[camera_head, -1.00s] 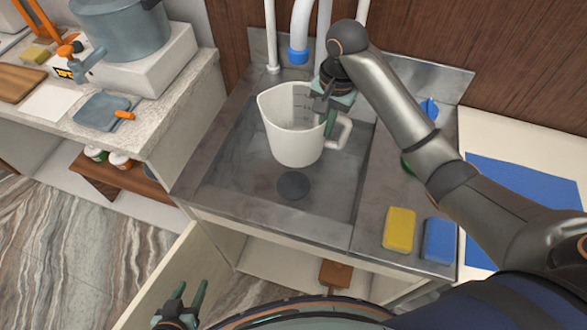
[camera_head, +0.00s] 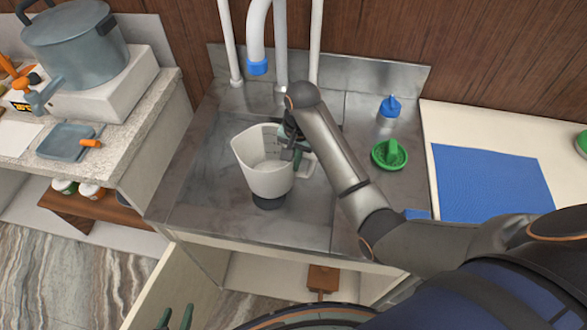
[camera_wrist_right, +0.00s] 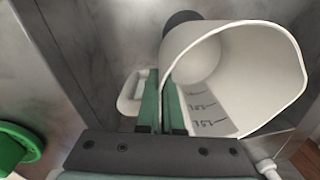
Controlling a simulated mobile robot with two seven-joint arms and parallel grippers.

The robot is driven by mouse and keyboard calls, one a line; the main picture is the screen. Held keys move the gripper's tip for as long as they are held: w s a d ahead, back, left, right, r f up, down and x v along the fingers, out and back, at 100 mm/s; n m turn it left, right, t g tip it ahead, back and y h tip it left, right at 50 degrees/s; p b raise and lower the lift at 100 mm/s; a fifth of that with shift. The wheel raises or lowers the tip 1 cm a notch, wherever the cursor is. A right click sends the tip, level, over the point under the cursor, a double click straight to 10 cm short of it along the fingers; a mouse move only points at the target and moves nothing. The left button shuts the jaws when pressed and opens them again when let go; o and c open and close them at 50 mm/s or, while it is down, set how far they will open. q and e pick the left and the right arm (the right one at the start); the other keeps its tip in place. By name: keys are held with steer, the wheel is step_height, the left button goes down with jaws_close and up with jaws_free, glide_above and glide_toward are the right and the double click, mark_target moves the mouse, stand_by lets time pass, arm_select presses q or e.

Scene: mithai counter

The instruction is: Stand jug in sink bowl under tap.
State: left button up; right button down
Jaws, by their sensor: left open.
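The white jug (camera_head: 262,170) is upright inside the grey metal sink bowl (camera_head: 205,190), above or at the dark drain (camera_head: 268,202); I cannot tell whether its base touches the floor. The tap's blue-tipped spout (camera_head: 258,67) is above and behind the jug. My right gripper (camera_head: 290,145) is at the jug's handle side, shut on the jug near its rim. In the right wrist view its green fingers (camera_wrist_right: 163,105) are between the handle (camera_wrist_right: 133,92) and the jug's open mouth (camera_wrist_right: 235,80). My left gripper (camera_head: 176,318) is open and empty at the bottom edge.
A green juicer-like item (camera_head: 389,154) and a blue-topped bottle (camera_head: 390,106) stand right of the bowl. A blue mat (camera_head: 490,185) lies on the white counter. A pot (camera_head: 75,45) and a grey-blue tray (camera_head: 68,141) are on the left counter. An open cabinet door (camera_head: 175,285) is below.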

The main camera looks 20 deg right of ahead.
steer(key=shift+f, duration=1.75)
steer(key=c, duration=1.5)
jaws_free()
steer(key=shift+f, duration=0.1)
steer(key=o, duration=0.4)
steer(key=shift+s+d+r, duration=0.1)
steer(key=shift+s+r, duration=0.05)
steer(key=shift+r, duration=1.9)
steer(key=shift+s+d+r, duration=0.1)
steer(key=shift+r, duration=2)
steer(key=shift+s+d+r, duration=0.1)
steer(key=shift+s+r, duration=0.05)
steer(key=shift+r, duration=1.9)
